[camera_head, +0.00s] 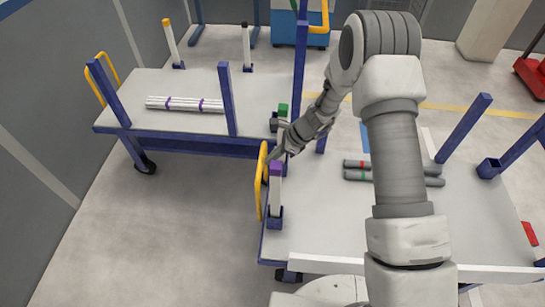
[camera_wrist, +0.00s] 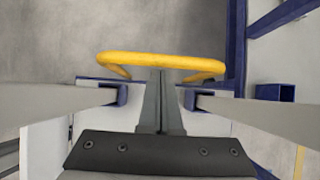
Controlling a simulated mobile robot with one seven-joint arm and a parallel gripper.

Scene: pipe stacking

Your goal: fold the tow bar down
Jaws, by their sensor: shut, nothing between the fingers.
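A yellow loop-shaped bar (camera_head: 261,180), apparently the tow bar, stands upright at the left end of the near cart (camera_head: 330,240). In the wrist view the yellow bar (camera_wrist: 160,61) crosses ahead of my fingertips, with both ends bending back toward the cart edge. My gripper (camera_head: 272,158) is beside the bar's upper part, on the cart side. In the wrist view my gripper (camera_wrist: 158,72) is shut and empty, its tips close to the bar's middle. Contact cannot be told.
A white post with a purple top (camera_head: 275,185) and a green-topped post (camera_head: 282,115) flank my gripper. Grey pipes (camera_head: 400,180) lie on the near cart. A second cart (camera_head: 180,90) holds bundled white pipes (camera_head: 185,104). Open floor (camera_head: 180,220) lies left of the bar.

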